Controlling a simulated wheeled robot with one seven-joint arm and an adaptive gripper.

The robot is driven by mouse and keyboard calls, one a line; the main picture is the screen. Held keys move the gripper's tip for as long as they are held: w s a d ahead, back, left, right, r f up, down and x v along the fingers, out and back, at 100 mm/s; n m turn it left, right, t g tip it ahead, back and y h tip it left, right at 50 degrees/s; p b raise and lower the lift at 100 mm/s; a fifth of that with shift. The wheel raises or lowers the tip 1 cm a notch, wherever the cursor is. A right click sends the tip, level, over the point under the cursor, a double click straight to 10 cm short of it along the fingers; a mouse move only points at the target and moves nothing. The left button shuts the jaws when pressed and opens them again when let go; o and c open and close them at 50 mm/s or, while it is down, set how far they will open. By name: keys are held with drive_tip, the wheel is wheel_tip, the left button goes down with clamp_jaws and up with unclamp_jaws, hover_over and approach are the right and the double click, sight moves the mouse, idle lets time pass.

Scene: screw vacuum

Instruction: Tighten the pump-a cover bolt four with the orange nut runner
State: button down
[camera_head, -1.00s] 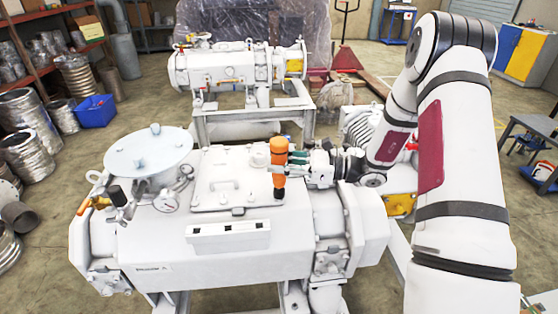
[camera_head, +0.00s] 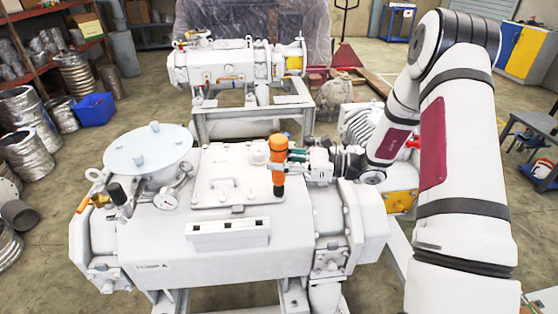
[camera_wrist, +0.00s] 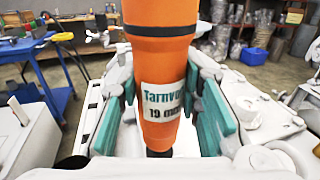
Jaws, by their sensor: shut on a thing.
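The orange nut runner (camera_head: 278,160) stands upright over the right edge of the square cover plate (camera_head: 228,170) on the near white pump. My gripper (camera_head: 288,166) is shut on it from the right. In the wrist view the orange nut runner (camera_wrist: 160,65) fills the middle, with a label reading "Tarnvo.." and "19 mm". The green finger pads of my gripper (camera_wrist: 165,110) stand on both sides of it.
A round grey-white lid (camera_head: 148,150) and a gauge (camera_head: 165,199) are left of the cover plate. A second white pump on a frame (camera_head: 240,65) stands behind. A blue bin (camera_head: 94,109) is on the floor at left. A table (camera_head: 535,122) is at right.

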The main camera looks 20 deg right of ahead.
drive_tip(key=shift+f, duration=0.5)
drive_tip(key=shift+r, duration=0.1)
idle(0.4)
drive_tip(key=c, duration=1.7)
unclamp_jaws()
clamp_jaws()
